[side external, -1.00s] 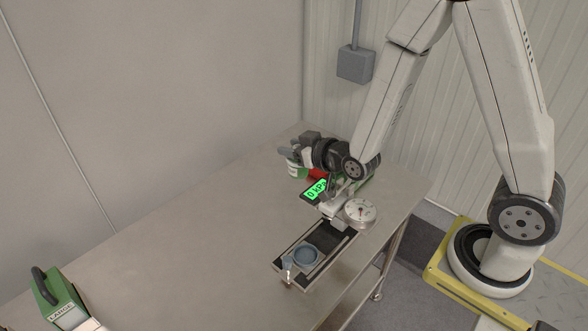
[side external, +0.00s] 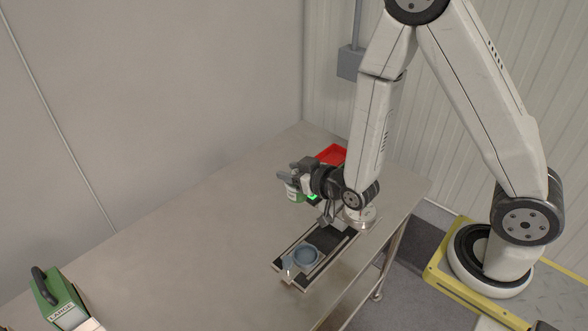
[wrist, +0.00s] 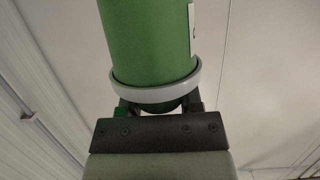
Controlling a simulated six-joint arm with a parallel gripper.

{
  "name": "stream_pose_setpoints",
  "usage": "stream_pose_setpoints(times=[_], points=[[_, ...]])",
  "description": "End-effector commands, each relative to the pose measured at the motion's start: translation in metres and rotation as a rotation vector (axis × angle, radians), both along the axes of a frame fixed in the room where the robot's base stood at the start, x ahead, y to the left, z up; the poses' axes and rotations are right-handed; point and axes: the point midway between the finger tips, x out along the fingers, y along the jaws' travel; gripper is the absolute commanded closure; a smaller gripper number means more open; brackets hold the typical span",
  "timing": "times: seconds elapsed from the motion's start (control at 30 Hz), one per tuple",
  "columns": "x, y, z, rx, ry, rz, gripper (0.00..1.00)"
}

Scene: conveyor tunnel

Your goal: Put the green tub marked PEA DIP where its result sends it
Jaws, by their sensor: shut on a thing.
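My gripper (side external: 288,181) is shut on the green tub, held level with the wrist in front of the tester. The tub (side external: 296,193) shows in the side view as a small green and white shape, partly hidden by the gripper. In the wrist view the green tub (wrist: 148,45) fills the upper middle, with a pale rim near the jaws and a sliver of white label at its right edge. Its marking cannot be read.
A red tray (side external: 332,153) lies at the back of the steel table (side external: 200,235), behind my wrist. A green box marked LARGE (side external: 59,301), with a dark handle, stands at the front left. The table between it and the tester is clear.

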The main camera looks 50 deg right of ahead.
Motion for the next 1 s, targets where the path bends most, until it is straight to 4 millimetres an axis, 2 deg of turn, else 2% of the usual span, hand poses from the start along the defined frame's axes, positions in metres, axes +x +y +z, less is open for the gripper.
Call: stream_pose_setpoints(times=[0.03, 0.2, 0.4, 0.6, 1.0], points=[[-0.006, 0.006, -0.01, -0.001, 0.006, 0.003, 1.0], [-0.025, 0.019, -0.032, -0.002, 0.004, 0.002, 1.0], [-0.044, 0.027, -0.049, -0.001, 0.002, 0.003, 1.0], [-0.053, 0.029, -0.056, -0.001, 0.0, 0.004, 1.0], [-0.053, 0.03, -0.056, 0.0, -0.001, 0.004, 1.0]])
